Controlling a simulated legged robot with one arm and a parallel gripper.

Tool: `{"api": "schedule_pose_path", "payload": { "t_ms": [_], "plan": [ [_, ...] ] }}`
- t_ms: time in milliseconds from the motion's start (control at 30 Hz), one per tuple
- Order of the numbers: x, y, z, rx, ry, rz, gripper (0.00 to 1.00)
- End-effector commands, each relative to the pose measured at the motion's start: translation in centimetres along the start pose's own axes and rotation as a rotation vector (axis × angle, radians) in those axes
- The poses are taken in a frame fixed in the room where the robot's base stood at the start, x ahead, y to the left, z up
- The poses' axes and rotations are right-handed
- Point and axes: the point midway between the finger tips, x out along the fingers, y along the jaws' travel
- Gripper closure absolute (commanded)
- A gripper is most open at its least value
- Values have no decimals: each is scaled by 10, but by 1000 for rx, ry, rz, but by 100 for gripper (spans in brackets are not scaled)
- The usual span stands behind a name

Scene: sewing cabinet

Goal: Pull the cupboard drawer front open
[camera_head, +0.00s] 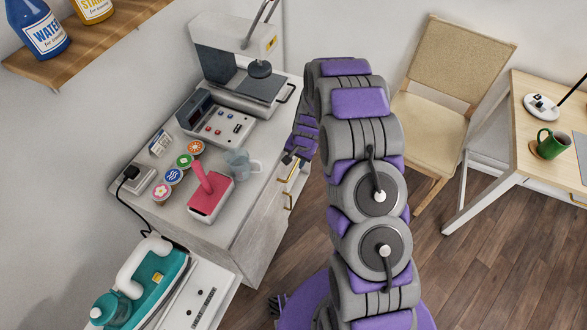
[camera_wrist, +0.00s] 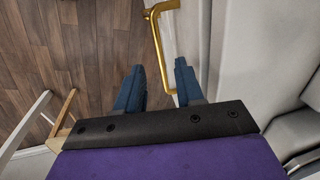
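The sewing cabinet (camera_head: 262,245) stands left of my arm in the head view, with gold handles on its front. The upper gold handle (camera_head: 291,172) is close to my gripper (camera_head: 291,157), which is partly hidden by my arm. In the wrist view, a gold bar handle (camera_wrist: 157,40) is fixed to a pale front (camera_wrist: 212,45). My gripper (camera_wrist: 160,66) shows two dark blue fingers, spread apart. The bar's lower part appears between the fingertips; I cannot tell whether either finger touches it. Most of the drawer front is hidden in the head view.
A lower gold handle (camera_head: 288,201) sits below. A chair (camera_head: 430,110) and desk (camera_head: 530,100) stand right. Wood floor (camera_head: 420,250) is clear.

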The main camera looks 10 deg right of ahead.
Motion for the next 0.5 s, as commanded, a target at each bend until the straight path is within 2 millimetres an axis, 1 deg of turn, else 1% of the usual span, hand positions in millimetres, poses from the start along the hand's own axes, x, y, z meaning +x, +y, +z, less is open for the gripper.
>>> {"api": "schedule_pose_path", "payload": {
  "t_ms": [33, 200, 333, 500],
  "plan": [
    [12, 0, 1, -1, -2, 0, 63],
    [38, 1, 1, -1, -3, 1, 63],
    [48, 1, 1, 0, -1, 0, 63],
    [53, 0, 0, -1, 0, 0, 63]
  ]
}}
